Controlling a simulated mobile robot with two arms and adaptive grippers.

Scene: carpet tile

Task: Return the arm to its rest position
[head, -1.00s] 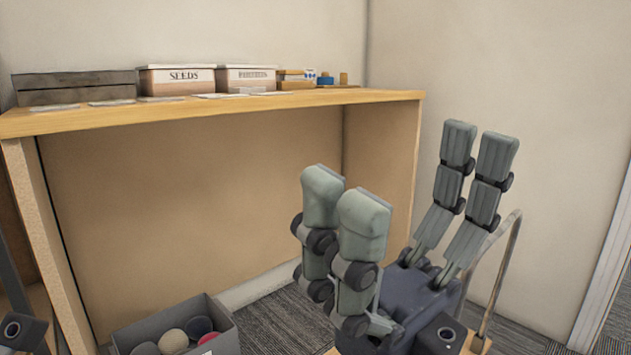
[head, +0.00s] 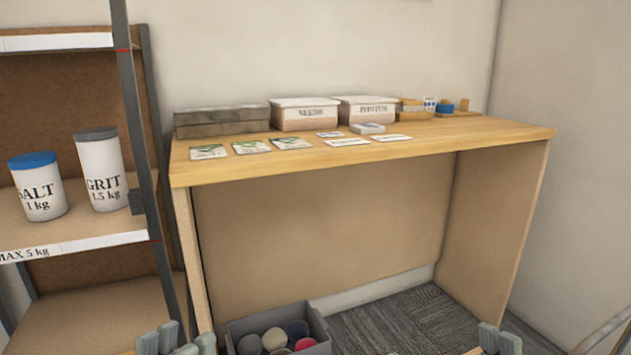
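My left gripper (head: 177,341) shows at the bottom edge of the head view, left of centre. Only its grey-green fingertips are in the frame, with a gap between them and nothing visible in it. It looks open and empty. My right gripper (head: 500,340) shows at the bottom edge, right of centre. Only a pair of its finger pads is in view, and its opening is cut off. Both grippers are low in the picture, in front of the wooden table (head: 365,160) and apart from the things on it.
A grey bin (head: 321,328) with several round objects sits under the table, near my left gripper in the picture. A shelf on the left holds salt (head: 38,187) and grit (head: 100,170) containers.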

